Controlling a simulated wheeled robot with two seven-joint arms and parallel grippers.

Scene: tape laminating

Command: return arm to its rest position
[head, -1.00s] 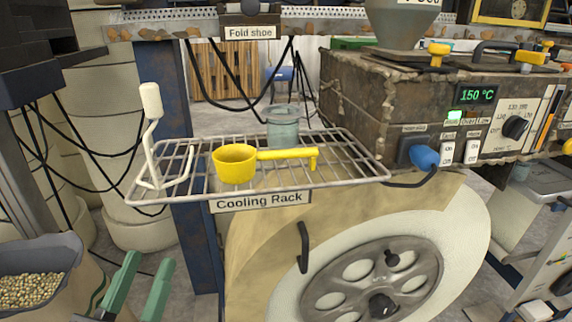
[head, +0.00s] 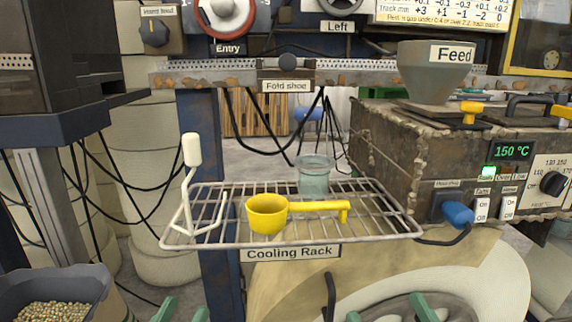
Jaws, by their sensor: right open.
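My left gripper (head: 183,308) shows only its green fingertips at the bottom edge, left of centre. They stand apart with nothing visible between them. My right gripper (head: 388,306) shows its green fingertips at the bottom edge, right of centre, spread wide and empty. Both are low in the view, below the cooling rack (head: 375,227). The rest of both arms is out of view. On the rack lie a yellow scoop (head: 267,214) with its handle pointing right, a glass jar (head: 313,177) at the back and a white-handled wire tool (head: 191,165) at the left.
A bin of pellets (head: 52,311) stands at the lower left. A heater box (head: 395,150) reading 150 °C, with a feed hopper (head: 433,70) and a blue plug (head: 458,214), is at the right. A large wheel (head: 480,290) sits below. Black cables hang behind.

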